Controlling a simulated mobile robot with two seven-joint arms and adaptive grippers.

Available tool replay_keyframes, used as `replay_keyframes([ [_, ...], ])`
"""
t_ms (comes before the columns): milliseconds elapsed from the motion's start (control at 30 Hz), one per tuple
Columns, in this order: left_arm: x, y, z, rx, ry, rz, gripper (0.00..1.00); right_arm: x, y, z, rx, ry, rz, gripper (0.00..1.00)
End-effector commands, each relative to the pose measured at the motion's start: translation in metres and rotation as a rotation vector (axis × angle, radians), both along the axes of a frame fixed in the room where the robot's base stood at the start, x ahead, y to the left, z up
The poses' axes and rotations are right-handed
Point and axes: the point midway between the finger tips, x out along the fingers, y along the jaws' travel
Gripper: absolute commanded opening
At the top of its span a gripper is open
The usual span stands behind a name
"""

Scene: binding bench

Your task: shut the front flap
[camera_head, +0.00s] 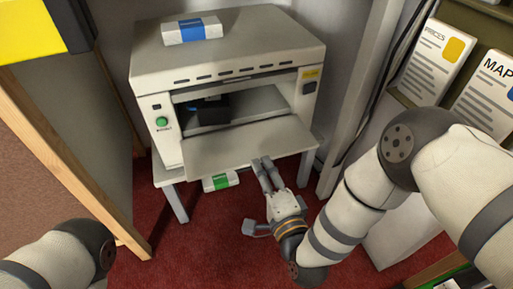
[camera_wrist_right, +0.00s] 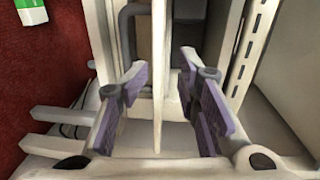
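The front flap (camera_head: 250,147) is a pale grey panel at the front of the printer-like machine (camera_head: 225,52). It hangs open, folded down and outward, and the opening behind it shows. My right gripper (camera_head: 262,161) is at the flap's front edge, right of its middle. In the right wrist view, the gripper (camera_wrist_right: 162,72) is open, and a thin pale plate, which looks like the flap's edge (camera_wrist_right: 157,75), runs between its fingers. Gaps show on both sides. My left arm enters at the lower left; its gripper is out of view.
A dark object (camera_head: 208,108) lies inside the machine. A blue-banded pack (camera_head: 192,30) lies on top. A green-banded pack (camera_head: 221,182) is below the flap. A wooden-framed panel (camera_head: 75,165) stands at left, leaflet racks (camera_head: 435,60) at right.

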Motion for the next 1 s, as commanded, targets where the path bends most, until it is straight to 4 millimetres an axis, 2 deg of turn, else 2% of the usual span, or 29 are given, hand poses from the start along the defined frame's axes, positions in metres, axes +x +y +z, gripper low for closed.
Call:
replay_keyframes([
  [800, 0.001, 0.000, 0.003, 0.000, -0.004, 0.000, 0.90, -0.060, -0.020, -0.038, 0.000, -0.001, 0.000, 0.30],
  [1000, 0.001, 0.000, 0.003, 0.000, -0.004, 0.000, 0.90, -0.066, -0.021, -0.041, 0.001, -0.003, -0.001, 0.30],
])
